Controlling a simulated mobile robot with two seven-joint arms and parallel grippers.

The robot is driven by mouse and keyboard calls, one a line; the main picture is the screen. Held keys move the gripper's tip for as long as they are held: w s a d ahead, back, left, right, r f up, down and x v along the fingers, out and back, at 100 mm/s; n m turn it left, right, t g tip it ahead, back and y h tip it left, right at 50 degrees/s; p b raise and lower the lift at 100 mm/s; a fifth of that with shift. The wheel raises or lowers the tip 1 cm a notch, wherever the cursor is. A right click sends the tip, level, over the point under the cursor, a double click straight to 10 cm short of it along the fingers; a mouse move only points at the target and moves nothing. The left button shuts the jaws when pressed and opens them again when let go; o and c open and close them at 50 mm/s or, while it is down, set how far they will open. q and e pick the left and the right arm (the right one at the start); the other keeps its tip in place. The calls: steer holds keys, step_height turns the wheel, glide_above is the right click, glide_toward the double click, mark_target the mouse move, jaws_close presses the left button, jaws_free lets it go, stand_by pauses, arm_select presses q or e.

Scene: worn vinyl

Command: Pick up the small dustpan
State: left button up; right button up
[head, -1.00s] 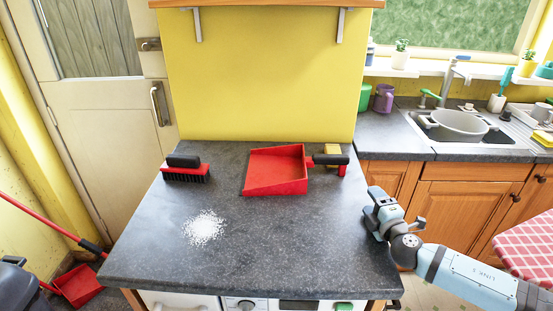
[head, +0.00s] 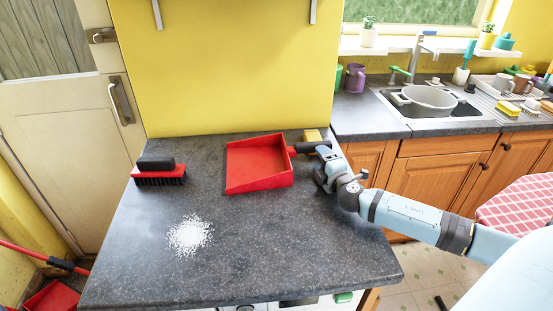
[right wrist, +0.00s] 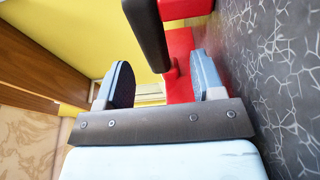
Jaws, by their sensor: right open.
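The small red dustpan (head: 260,165) lies on the dark speckled countertop near the back, its black handle (head: 311,147) pointing right. My right gripper (head: 318,164) is at the handle's right end and partly covers it in the head view. In the right wrist view, my right gripper (right wrist: 160,85) is open, with the black handle (right wrist: 149,32) just ahead of the gap between its fingers. The red dustpan (right wrist: 181,72) shows beyond. I cannot tell whether a finger touches the handle. My left gripper is not in view.
A red brush with black bristles (head: 158,172) and a pile of white powder (head: 189,235) are on the countertop (head: 290,245). A long-handled red dustpan (head: 52,297) stands on the floor at left. The counter's front right is clear.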

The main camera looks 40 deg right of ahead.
mark_target(311, 146)
steer(key=shift+w+d, duration=0.15)
steer(key=shift+w, duration=0.45)
steer(key=x, duration=0.2)
steer(key=r+p+x, duration=0.1)
steer(key=x, duration=0.1)
steer(key=shift+w, duration=0.3)
steer(key=shift+w+f, duration=0.1)
steer(key=shift+w, duration=0.25)
steer(key=c, duration=1.1)
steer(key=shift+d, duration=0.1)
